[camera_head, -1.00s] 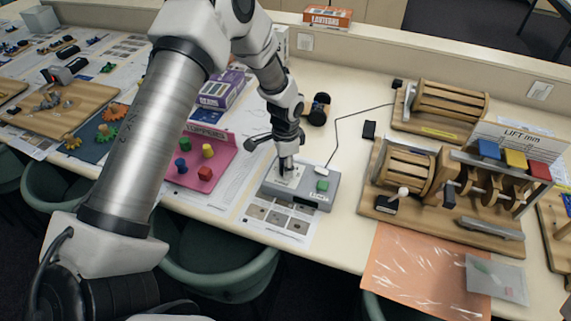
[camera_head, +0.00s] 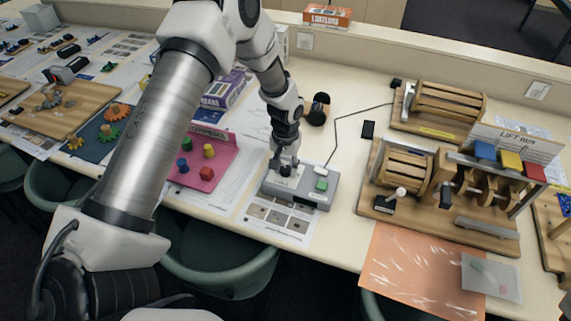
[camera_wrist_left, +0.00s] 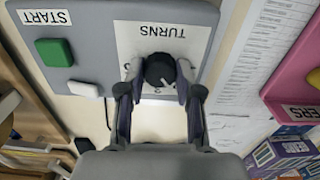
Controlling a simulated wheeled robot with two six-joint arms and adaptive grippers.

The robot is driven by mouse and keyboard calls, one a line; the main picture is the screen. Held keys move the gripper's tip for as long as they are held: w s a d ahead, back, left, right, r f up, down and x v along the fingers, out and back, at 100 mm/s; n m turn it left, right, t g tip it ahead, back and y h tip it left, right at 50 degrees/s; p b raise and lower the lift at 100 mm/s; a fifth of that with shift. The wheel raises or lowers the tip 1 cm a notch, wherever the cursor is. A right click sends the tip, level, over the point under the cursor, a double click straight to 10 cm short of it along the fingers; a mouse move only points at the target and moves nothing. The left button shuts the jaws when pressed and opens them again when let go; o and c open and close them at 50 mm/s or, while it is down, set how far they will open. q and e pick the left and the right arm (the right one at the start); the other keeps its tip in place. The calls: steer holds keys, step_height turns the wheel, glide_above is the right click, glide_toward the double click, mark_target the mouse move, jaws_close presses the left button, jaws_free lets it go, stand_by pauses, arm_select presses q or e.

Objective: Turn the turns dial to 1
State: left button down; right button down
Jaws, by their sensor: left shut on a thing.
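The turns dial (camera_wrist_left: 158,68) is a round black knob on a white plate marked TURNS, which appears upside down in the left wrist view. A short white mark on the knob points toward the bottom and slightly right there. The numbers around it are mostly hidden by my fingers. My left gripper (camera_wrist_left: 160,82) is shut on the dial, one finger on each side. In the head view my left gripper (camera_head: 285,170) comes down from above onto the grey control box (camera_head: 272,191), and hides most of the dial. My right gripper is not in view.
A green START button (camera_wrist_left: 55,52) and a white piece (camera_wrist_left: 83,89) sit beside the dial plate. A pink board with coloured pegs (camera_head: 218,177) lies left of the box. A wooden winding machine (camera_head: 440,225) stands to the right, with bare table between.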

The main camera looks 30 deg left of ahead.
arm_select(q)
steer(key=n+p, duration=0.1)
steer(key=n, duration=0.3)
steer(key=shift+s+n, duration=0.15)
steer(key=shift+n, duration=0.15)
steer(key=shift+f+n+p, duration=0.1)
steer(key=shift+n+p, duration=0.5)
steer(key=shift+n, duration=1.4)
steer(key=c, duration=0.8)
jaws_free()
steer(key=shift+o, duration=0.2)
